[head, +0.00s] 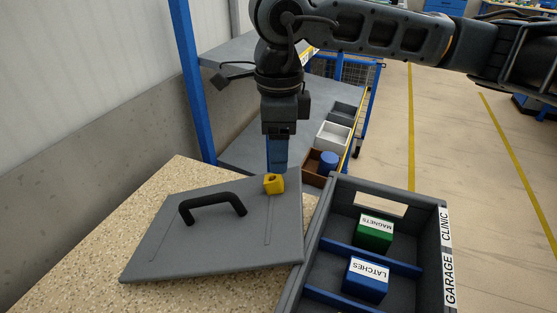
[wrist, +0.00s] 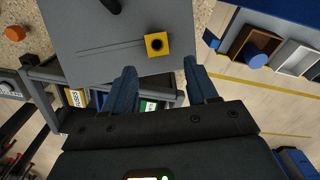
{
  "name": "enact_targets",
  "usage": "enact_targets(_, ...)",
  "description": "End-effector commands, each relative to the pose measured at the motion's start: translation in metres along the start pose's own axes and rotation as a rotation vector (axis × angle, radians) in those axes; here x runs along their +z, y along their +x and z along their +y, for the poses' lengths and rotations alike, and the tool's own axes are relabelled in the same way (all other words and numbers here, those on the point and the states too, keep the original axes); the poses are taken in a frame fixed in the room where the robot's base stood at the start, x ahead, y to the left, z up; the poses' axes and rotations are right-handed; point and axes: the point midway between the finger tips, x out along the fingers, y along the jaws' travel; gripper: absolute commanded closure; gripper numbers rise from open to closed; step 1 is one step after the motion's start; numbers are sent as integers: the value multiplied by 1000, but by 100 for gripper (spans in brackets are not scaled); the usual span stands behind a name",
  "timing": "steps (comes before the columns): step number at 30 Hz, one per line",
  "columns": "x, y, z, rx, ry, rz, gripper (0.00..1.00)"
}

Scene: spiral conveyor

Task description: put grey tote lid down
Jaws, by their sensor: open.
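The grey tote lid (head: 220,245) lies on the speckled worktop, with a black arched handle (head: 212,205) on its left part and a small yellow block (head: 273,184) near its far right corner. Its right edge comes close to the tote's left wall; I cannot tell whether they touch. My gripper (head: 278,168) points down over the yellow block, its blue fingers open. In the wrist view my gripper (wrist: 159,66) shows the fingers apart, with nothing held, and the yellow block (wrist: 157,44) beyond the gap between them. The lid (wrist: 105,40) fills the upper middle there.
The open grey tote (head: 432,215) stands right of the lid, holding a green box (head: 374,233) and a blue box (head: 366,280) between blue dividers (head: 385,258). Behind is a shelf rack (head: 240,150) with bins. Clear worktop shows left of the lid. Open floor lies right.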

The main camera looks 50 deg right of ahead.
Motion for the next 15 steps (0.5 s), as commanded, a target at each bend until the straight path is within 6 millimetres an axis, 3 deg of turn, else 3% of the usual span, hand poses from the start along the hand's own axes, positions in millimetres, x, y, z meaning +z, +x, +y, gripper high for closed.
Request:
enact_targets(9, 0, -62, -1, -3, -1, 2, 42)
enact_targets(15, 0, -81, 0, 0, 0, 3, 42)
